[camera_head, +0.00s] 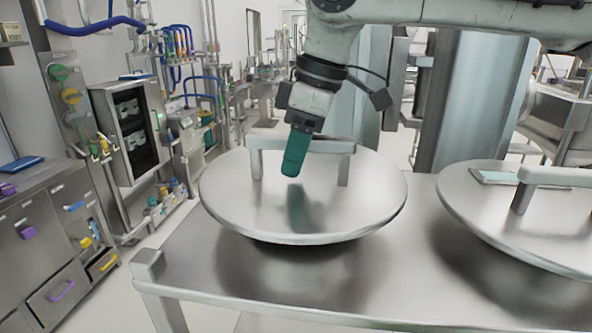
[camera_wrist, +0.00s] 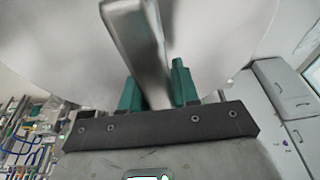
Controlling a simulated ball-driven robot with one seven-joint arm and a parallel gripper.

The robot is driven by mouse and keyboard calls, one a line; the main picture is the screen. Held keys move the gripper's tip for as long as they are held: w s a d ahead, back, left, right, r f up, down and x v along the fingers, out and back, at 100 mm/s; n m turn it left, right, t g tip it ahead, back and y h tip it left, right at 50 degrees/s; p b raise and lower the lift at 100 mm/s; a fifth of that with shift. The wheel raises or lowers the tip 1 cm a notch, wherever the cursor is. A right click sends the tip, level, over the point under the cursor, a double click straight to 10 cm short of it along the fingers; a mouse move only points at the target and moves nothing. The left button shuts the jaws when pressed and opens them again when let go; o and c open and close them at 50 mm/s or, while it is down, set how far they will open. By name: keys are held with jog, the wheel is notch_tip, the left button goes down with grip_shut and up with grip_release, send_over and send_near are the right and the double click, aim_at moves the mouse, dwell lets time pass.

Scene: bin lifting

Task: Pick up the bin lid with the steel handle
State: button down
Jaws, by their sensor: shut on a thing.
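A round steel bin lid (camera_head: 300,215) with a raised steel handle (camera_head: 325,146) is at the left end of the steel table. My gripper (camera_head: 294,157) comes down from above onto the left part of the handle. Its green fingers are shut on the handle bar. In the wrist view the handle (camera_wrist: 140,35) runs between the two green fingers of my gripper (camera_wrist: 157,88), with the lid (camera_wrist: 60,45) filling the background. The lid looks about level, with a dark shadow or reflection under it. I cannot tell whether its underside touches anything.
A second round lid (camera_head: 480,215) with a handle (camera_head: 555,176) is close on the right; a flat pale-green piece lies on it. The steel table (camera_head: 200,285) has a small raised corner at left. Drawers and cabinets (camera_head: 130,130) line the left wall, with open floor between.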

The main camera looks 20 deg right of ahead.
jog(key=s+d+r+b, duration=0.3)
jog(key=s+d+r, duration=0.2)
jog(key=s+r, duration=0.6)
jog(key=shift+s+b, duration=0.35)
jog(key=shift+s, duration=0.7)
jog(key=shift+r, duration=0.25)
notch_tip(320, 180, up, 8)
jog(key=p, duration=0.8)
jog(key=shift+s, duration=0.1)
dwell(0.4)
